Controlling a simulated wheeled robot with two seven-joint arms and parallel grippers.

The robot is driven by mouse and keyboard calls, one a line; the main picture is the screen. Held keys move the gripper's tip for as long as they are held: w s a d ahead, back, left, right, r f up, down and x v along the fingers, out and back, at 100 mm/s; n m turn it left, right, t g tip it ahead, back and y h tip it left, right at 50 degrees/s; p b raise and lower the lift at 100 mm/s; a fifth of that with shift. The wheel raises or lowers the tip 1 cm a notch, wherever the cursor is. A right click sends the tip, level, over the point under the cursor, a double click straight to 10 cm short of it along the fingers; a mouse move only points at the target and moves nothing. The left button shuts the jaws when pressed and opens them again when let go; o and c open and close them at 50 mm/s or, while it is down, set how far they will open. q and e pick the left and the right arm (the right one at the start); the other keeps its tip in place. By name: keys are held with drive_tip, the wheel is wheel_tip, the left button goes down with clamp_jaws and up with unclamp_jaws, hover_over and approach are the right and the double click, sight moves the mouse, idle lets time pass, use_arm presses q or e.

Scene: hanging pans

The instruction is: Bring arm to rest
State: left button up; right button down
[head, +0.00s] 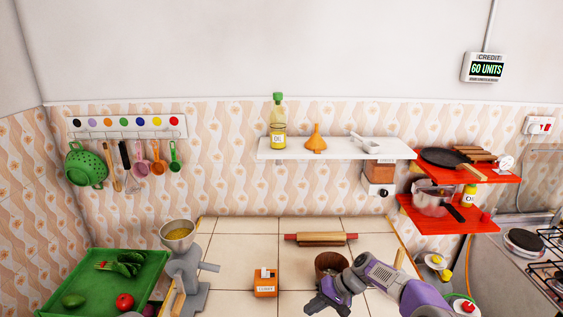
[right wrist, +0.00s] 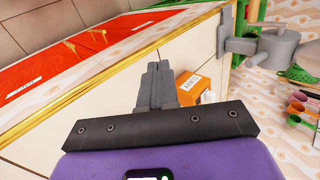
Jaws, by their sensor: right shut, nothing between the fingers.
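My right gripper (head: 322,300) hangs over the front part of the tiled counter (head: 232,240), its purple and grey arm coming in from the lower right. In the right wrist view its grey fingers (right wrist: 158,85) are together with nothing between them. The gripper is apart from the orange box (head: 265,285), which stands to its left. A brown pot (head: 329,263) stands just behind the gripper, partly hidden by the arm. My left gripper is in neither view.
A wall rack (head: 128,124) holds a green colander (head: 86,165) and several utensils. A grinder (head: 187,270) and green tray (head: 85,285) are at left. A rolling pin (head: 320,239) lies behind. Red shelves (head: 480,222) with a dark pan (head: 440,157) are at right.

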drive_tip(key=s+d+f+m+h, duration=0.1)
drive_tip(key=s+f+h, duration=0.1)
drive_tip(key=s+f, duration=0.6)
drive_tip(key=s+f+m+h, duration=0.15)
drive_tip(key=s+f, duration=0.35)
drive_tip(key=f, duration=0.7)
drive_tip(key=s+f, duration=0.4)
drive_tip(key=s, duration=1.2)
drive_tip(key=shift+s+a+f+t+h+b, duration=0.2)
drive_tip(key=shift+t+h+b, duration=0.1)
drive_tip(key=shift+h, duration=0.15)
